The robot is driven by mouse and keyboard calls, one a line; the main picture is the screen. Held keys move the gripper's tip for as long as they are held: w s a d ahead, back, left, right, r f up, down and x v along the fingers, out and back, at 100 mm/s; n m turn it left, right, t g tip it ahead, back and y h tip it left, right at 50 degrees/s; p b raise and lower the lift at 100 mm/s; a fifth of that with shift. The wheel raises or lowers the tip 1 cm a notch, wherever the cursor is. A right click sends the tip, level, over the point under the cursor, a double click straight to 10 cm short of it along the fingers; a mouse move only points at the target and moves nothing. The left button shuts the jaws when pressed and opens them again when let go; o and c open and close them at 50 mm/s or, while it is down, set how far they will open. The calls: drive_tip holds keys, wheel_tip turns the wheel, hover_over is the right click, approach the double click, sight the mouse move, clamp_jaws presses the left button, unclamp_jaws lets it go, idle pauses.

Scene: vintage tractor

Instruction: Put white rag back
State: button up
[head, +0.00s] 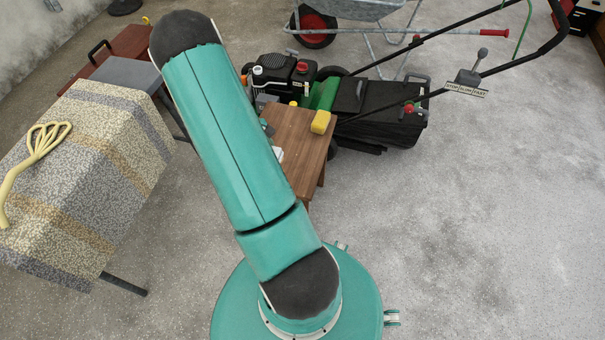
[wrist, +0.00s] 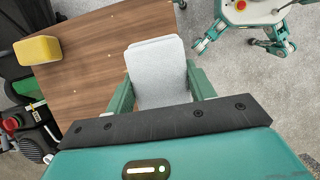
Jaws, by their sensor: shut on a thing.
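The white rag (wrist: 157,72), a pale grey-white folded piece, sits between the two green fingers of my gripper (wrist: 160,88) in the wrist view. My gripper is shut on it. The rag overlaps the right edge of the wooden table (wrist: 100,62) in that view; I cannot tell whether it touches the top. In the head view my arm hides the gripper, and only a small white patch, perhaps the rag (head: 279,154), shows beside the arm at the wooden table (head: 301,126).
A yellow sponge (head: 320,121) lies on the wooden table; it also shows in the wrist view (wrist: 38,50). A lawn mower (head: 375,105) stands behind the table. A cloth-covered table (head: 110,150) with a yellow tool (head: 45,140) is at left. The floor at right is clear.

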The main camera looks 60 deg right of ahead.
approach(307, 178)
drive_tip(key=shift+s+f, duration=0.75)
drive_tip(key=shift+s, duration=0.15)
drive_tip(key=shift+s+d+f, duration=0.1)
drive_tip(key=shift+s+f, duration=0.05)
drive_tip(key=shift+f, duration=0.1)
drive_tip(key=shift+s+d+f, duration=0.1)
drive_tip(key=shift+s+f, duration=0.1)
drive_tip(key=shift+f, duration=1.5)
drive_tip(key=shift+f, duration=0.15)
drive_tip(key=o, duration=0.9)
drive_tip(key=v, duration=1.2)
drive_tip(key=shift+r, duration=0.2)
